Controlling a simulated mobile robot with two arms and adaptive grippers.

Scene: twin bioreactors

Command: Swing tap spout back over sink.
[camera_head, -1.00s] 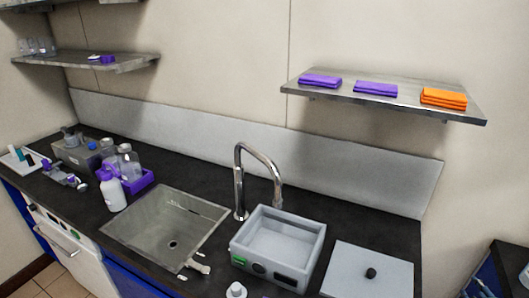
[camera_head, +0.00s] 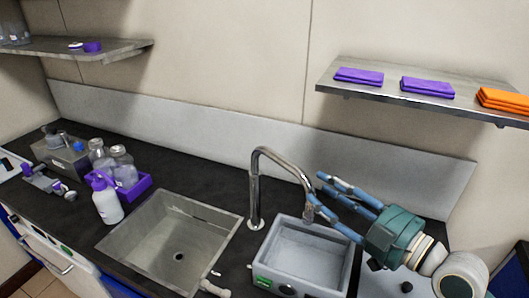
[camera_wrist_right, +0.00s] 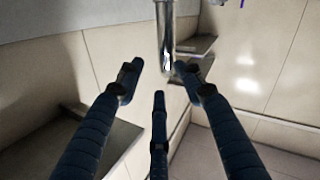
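The chrome tap (camera_head: 255,190) stands behind and between the sink and a grey bath. Its curved spout reaches right, with its end over the back of the grey bath (camera_head: 262,262), not over the sink (camera_head: 130,238). My right gripper (camera_head: 318,192) comes in from the right with its blue fingers spread, close to the spout's end. In the right wrist view the gripper (camera_wrist_right: 157,85) is open, and the chrome spout (camera_wrist_right: 166,35) hangs ahead between the fingertips. I cannot tell whether any finger touches it. My left gripper is not in view.
A white bottle (camera_head: 106,203) and a purple rack (camera_head: 132,190) of bottles stand left of the sink. A steel shelf (camera_head: 390,98) with folded purple and orange cloths hangs above my right gripper. A white fitting (camera_head: 214,289) sits at the sink's front corner.

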